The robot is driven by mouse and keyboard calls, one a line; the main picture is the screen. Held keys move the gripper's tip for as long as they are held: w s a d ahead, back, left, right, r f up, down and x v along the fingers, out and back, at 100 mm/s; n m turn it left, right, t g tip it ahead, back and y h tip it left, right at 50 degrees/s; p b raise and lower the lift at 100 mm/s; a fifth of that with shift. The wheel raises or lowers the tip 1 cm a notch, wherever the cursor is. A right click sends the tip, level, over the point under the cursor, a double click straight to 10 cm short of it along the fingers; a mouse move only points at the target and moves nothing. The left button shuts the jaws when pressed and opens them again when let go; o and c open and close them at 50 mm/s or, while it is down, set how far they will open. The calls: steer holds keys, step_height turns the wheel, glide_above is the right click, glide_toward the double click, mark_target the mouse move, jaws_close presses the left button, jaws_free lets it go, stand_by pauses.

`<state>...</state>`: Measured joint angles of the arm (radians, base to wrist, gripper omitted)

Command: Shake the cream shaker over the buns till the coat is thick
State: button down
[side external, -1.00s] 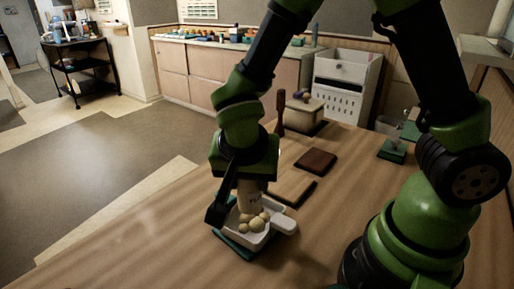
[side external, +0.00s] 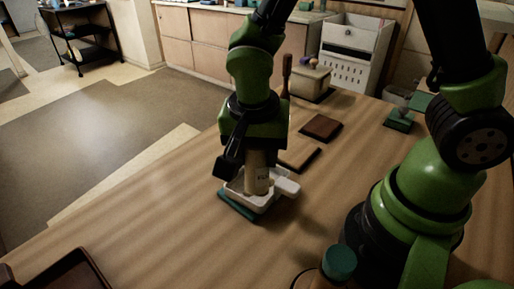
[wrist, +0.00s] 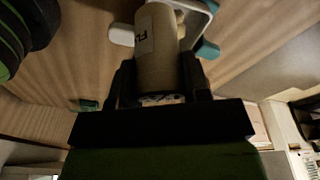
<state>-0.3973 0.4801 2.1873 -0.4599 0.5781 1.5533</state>
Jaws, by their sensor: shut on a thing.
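My gripper (side external: 250,150) is shut on the cream shaker (side external: 257,176), a pale cylinder with dark lettering. In the wrist view the fingers (wrist: 160,85) stand on both sides of the shaker (wrist: 157,45). I hold it over the white dish (side external: 283,187), low and roughly upright in the side view. Whether it touches anything inside cannot be told. The buns are not clearly visible behind the shaker and dish wall, so their coat cannot be judged. A white dish edge also shows in the wrist view (wrist: 121,34).
A brown board (side external: 299,156) and a dark red-brown block (side external: 321,127) lie behind the dish. A beige box (side external: 312,83) stands farther back. A dark tray (side external: 72,275) is at the front left. The wooden table left of the dish is clear.

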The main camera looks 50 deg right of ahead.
mark_target(279, 183)
steer(key=g+y, duration=0.1)
steer(key=f+g+y, duration=0.1)
steer(key=f+y, duration=0.1)
steer(key=shift+w+d+g+y, duration=0.25)
steer(key=shift+d+g+y, duration=0.15)
steer(key=f+g+y, duration=0.1)
steer(key=g+y, duration=0.1)
steer(key=w+d+f+g+y, duration=0.1)
steer(key=g+y, duration=0.1)
steer(key=y, duration=0.1)
steer(key=f+g+y, duration=0.1)
steer(key=y, duration=0.1)
steer(key=shift+w+d+f+g+y, duration=0.15)
steer(key=shift+d+f+g+y, duration=0.15)
steer(key=shift+g, duration=0.1)
steer(key=shift+w+d+f+g+y, duration=0.2)
steer(key=shift+f+g+y, duration=0.15)
steer(key=shift+g+y, duration=0.2)
steer(key=shift+w+d+f+g+y, duration=0.1)
steer(key=shift+d+f+g+y, duration=0.1)
steer(key=shift+f+g+y, duration=0.35)
steer(key=shift+r, duration=0.2)
